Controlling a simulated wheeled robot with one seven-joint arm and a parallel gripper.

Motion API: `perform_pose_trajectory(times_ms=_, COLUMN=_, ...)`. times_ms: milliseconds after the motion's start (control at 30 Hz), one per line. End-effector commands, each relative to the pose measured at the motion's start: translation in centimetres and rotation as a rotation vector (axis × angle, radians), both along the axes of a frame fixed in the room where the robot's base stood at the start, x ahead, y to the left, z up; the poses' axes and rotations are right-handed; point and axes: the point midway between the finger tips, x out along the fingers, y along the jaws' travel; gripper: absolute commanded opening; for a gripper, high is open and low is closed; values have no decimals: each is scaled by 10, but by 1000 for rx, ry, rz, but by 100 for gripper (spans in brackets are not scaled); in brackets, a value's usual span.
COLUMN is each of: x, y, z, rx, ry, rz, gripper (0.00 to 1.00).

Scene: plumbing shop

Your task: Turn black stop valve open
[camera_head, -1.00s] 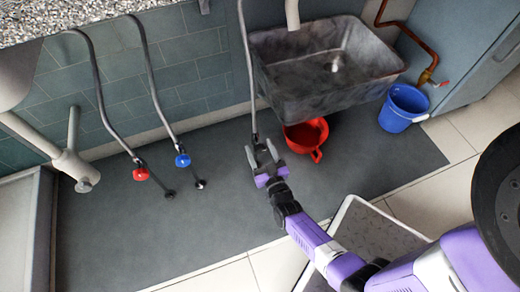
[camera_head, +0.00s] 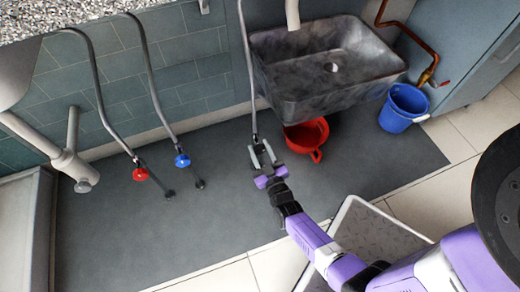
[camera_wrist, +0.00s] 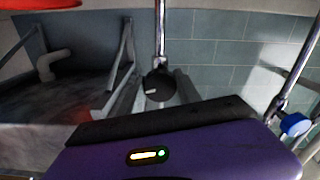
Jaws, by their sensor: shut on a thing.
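The black stop valve (camera_wrist: 158,86) sits at the lower end of a metal pipe in the wrist view, with a small pale mark on its round dark knob. My gripper (camera_head: 262,154) is at the foot of the thin pipe left of the sink in the head view. Its grey fingers stand on either side of the valve, and it is shut on the knob. In the wrist view the fingers (camera_wrist: 158,103) partly show around the knob, behind the purple gripper body. The fingers hide most of the valve in the head view.
A red valve (camera_head: 140,174) and a blue valve (camera_head: 182,160) stand to the left on their own pipes. A grey sink (camera_head: 300,75) is above right, over a red bucket (camera_head: 306,137). A blue bucket (camera_head: 404,108) stands by the cabinet. The dark floor mat (camera_head: 120,240) is mostly clear.

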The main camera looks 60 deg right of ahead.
Motion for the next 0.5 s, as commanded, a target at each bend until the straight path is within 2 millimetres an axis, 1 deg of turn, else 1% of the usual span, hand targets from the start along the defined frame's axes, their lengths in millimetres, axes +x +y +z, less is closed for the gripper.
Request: perform_pose_trajectory(times_ms=500, x=-1, y=0, z=-1, rx=-402, ry=274, rz=-1, gripper=0)
